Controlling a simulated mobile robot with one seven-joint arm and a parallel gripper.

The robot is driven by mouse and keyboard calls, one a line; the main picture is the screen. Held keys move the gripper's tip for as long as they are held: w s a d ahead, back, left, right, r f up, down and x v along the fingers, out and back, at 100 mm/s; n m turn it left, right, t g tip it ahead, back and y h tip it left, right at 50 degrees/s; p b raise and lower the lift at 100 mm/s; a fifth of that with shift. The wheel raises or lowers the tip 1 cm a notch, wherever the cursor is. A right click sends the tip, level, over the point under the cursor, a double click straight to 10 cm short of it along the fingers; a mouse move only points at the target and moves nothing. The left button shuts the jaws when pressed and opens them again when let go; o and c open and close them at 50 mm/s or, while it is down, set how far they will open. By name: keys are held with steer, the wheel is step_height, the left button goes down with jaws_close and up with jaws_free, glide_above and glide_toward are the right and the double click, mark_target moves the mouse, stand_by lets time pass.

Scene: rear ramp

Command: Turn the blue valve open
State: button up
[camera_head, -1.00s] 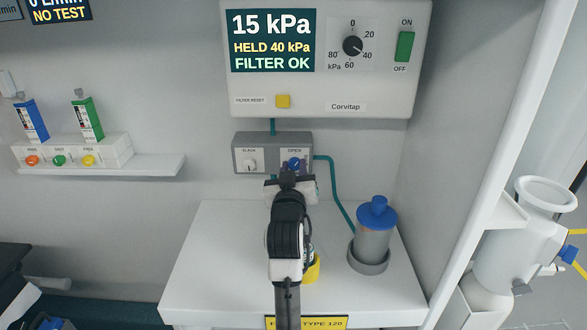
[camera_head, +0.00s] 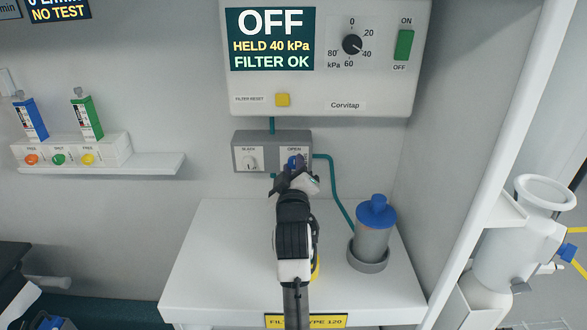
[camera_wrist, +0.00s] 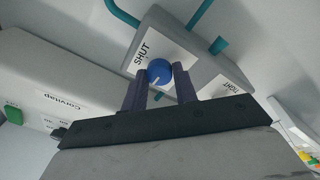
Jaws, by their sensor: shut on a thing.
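The blue valve (camera_head: 291,160) is a small round knob on the right half of a grey wall box (camera_head: 240,141), beneath the word OPEN. In the wrist view the blue valve (camera_wrist: 159,71) has a pale pointer mark, and the word SHUT shows beside it. My gripper (camera_head: 296,166) is shut on the valve, and its wrist is rolled. In the wrist view the two dark fingers of my gripper (camera_wrist: 161,78) stand on either side of the knob. My gripper hides the lower part of the box in the head view.
Above is the Corvitap panel (camera_head: 330,99), whose screen (camera_head: 270,40) reads OFF, HELD 40 kPa, FILTER OK. A blue-capped canister (camera_head: 374,235) stands on the white shelf (camera_head: 215,245), right of my arm.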

stand_by(0.3)
steer(key=o, duration=1)
steer(key=shift+c, duration=0.2)
